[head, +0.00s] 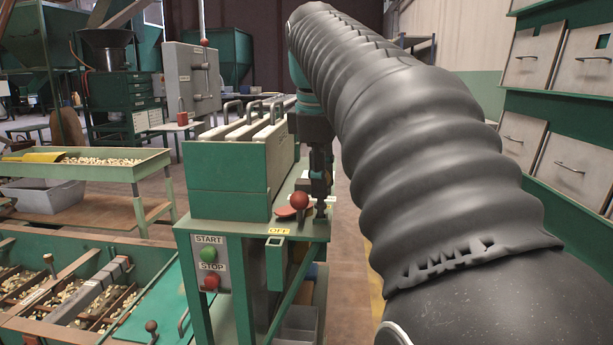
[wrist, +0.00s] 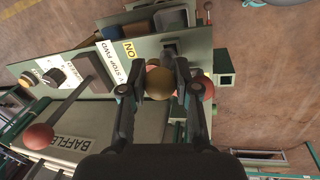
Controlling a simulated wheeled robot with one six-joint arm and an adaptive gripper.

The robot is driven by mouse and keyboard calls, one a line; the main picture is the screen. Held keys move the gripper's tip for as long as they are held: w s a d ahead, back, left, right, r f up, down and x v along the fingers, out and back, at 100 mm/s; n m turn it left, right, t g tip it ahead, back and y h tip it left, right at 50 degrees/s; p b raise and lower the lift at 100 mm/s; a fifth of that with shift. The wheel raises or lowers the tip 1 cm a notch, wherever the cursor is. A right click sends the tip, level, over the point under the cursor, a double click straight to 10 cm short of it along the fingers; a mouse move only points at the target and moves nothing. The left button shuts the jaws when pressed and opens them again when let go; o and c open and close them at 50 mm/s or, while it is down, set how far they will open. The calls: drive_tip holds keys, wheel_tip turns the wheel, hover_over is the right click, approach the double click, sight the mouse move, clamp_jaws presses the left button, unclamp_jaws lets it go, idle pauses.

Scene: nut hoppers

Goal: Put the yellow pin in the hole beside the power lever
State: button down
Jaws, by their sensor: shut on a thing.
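My gripper (wrist: 160,90) is shut on a ball-shaped, dull yellow-brown knob, which I take for the head of the yellow pin (wrist: 159,84). The pin's shank and its tip are hidden below the knob. In the head view my gripper (head: 321,197) hangs at the right edge of the green stand's top. The power lever's red ball (head: 299,200) is just left of it; in the wrist view a red ball (wrist: 208,88) shows by the right finger. A flat red piece (head: 286,212) lies beside the lever. The hole is not visible, so I cannot tell whether the pin is in it.
A green box with handled panels (head: 229,165) stands left of my gripper. START and STOP buttons (head: 210,269) are on the stand's front. The wrist view shows dark knobs (wrist: 54,76) and a lever with a red ball (wrist: 39,137) at left. Open floor (wrist: 265,85) lies at right.

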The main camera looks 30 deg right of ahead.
drive_tip(key=shift+f+b, duration=0.35)
drive_tip(key=shift+f, duration=0.3)
drive_tip(key=c, duration=0.8)
unclamp_jaws()
drive_tip(key=shift+o, duration=0.2)
wheel_tip(320, 180, up, 7)
drive_tip(key=s+a, duration=0.1)
drive_tip(key=shift+r, duration=0.2)
drive_tip(key=shift+s, duration=0.1)
